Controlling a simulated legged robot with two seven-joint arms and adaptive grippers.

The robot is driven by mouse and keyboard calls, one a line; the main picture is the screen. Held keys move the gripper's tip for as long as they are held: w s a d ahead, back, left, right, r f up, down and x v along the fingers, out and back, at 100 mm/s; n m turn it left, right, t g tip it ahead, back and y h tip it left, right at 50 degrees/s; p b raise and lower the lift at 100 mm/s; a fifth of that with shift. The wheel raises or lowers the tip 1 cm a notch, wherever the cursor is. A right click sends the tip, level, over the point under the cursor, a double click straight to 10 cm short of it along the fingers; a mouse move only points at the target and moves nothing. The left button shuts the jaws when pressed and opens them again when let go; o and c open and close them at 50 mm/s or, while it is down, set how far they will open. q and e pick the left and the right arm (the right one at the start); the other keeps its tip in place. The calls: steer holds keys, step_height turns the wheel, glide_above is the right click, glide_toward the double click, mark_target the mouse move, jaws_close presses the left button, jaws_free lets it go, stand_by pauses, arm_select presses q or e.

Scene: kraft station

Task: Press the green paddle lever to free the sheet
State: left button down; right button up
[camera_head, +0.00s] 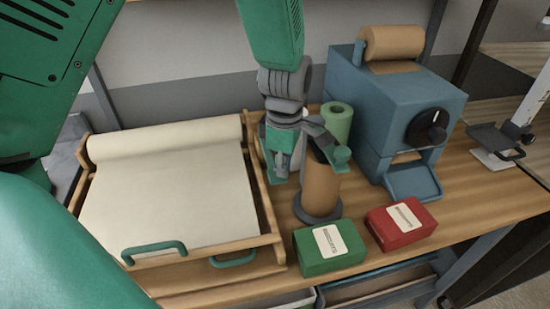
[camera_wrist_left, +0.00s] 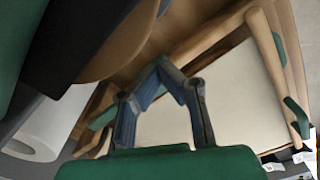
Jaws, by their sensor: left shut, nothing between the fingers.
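A cream sheet (camera_head: 165,190) lies flat in a wooden tray (camera_head: 268,215) at the left, with its rolled end at the back. The sheet also shows in the left wrist view (camera_wrist_left: 235,100). My left gripper (camera_head: 283,170) is shut and empty beside the tray's right edge; its fingertips meet in the left wrist view (camera_wrist_left: 165,66). A green paddle-like piece (camera_head: 340,154) shows at the top of a brown roll (camera_head: 320,190), just right of the gripper. I cannot tell for certain whether it is the lever. The gripper partly hides that area. My right gripper is not in view.
A green box (camera_head: 325,262) and a red box (camera_head: 402,235) stand along the bench front. A blue machine (camera_head: 385,110) with a brown roll on top stands at the back right. A green roll (camera_head: 338,115) stands behind the gripper. The tray has green handles (camera_head: 153,247) at its front.

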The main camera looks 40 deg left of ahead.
mark_target(274, 173)
arm_select(q)
steer(key=shift+f, duration=0.2)
steer(key=shift+a+f, duration=0.2)
steer(key=shift+a, duration=0.1)
steer(key=shift+a+f+b, duration=0.3)
steer(key=shift+a+f, duration=0.4)
steer(key=shift+a, duration=0.2)
steer(key=shift+d+f, duration=0.15)
steer(key=shift+d, duration=0.3)
steer(key=shift+d+f, duration=0.25)
steer(key=shift+d, duration=0.35)
steer(key=shift+a+f, duration=0.1)
steer(key=shift+f, duration=0.05)
steer(key=shift+s+a, duration=0.1)
steer(key=shift+a, duration=0.55)
steer(key=shift+d+r+p, duration=0.15)
steer(key=shift+r+p, duration=0.55)
steer(key=shift+r, duration=0.1)
steer(key=shift+d+r+p, duration=0.25)
steer(key=shift+r+p, duration=0.75)
steer(key=shift+r, duration=0.05)
steer(key=r+p, duration=0.3)
steer(key=shift+a, duration=0.2)
step_height(274, 173, up, 2)
steer(key=shift+p, duration=1.2)
steer(key=shift+d+r, duration=0.1)
steer(key=shift+r, duration=1.05)
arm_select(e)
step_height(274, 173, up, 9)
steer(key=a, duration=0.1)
